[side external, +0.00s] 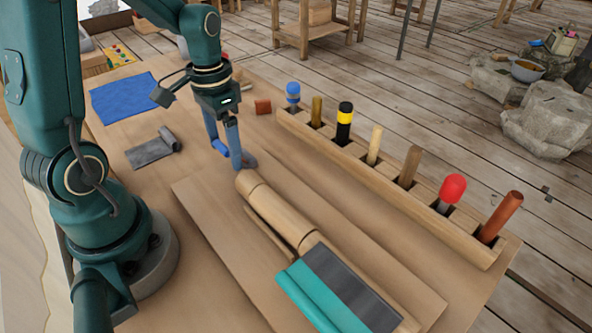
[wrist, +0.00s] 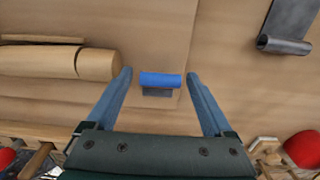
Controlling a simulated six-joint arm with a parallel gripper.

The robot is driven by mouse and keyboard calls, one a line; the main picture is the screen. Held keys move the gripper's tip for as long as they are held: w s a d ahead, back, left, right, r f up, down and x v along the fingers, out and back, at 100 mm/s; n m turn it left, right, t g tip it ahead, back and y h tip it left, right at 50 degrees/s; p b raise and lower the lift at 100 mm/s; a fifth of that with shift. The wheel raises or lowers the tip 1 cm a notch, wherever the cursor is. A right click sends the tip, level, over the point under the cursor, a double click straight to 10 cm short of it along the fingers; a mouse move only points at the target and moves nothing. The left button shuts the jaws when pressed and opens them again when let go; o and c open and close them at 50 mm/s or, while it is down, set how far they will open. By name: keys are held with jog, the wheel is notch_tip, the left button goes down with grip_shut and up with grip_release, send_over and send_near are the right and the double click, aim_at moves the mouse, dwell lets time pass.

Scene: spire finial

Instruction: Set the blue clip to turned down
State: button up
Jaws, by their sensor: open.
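The blue clip (wrist: 161,79) lies on the tan work surface in the wrist view, a short blue bar with a small dark grey part (wrist: 157,92) along its lower side. In the side view the blue clip (side external: 220,147) shows low between my fingers, partly hidden by them. My gripper (side external: 225,157) is open, its two blue-grey fingers reaching down around the clip. In the wrist view my gripper (wrist: 159,74) has one finger on each side of the clip, with gaps at both ends. I cannot tell whether the clip is turned up or down.
A turned wooden piece (side external: 278,213) lies close by. A rack (side external: 385,190) with several upright tools runs along the far side. A teal roll with a dark panel (side external: 345,285) is in front.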

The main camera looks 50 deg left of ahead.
jog(key=shift+f, duration=0.5)
grip_shut()
jog(key=c, duration=1.4)
grip_release()
jog(key=shift+s+f+t, duration=0.2)
jog(key=shift+t, duration=0.6)
jog(key=shift+o, duration=0.2)
grip_shut()
jog(key=o, duration=1.4)
grip_release()
jog(key=shift+c, duration=0.2)
jog(key=shift+r, duration=0.1)
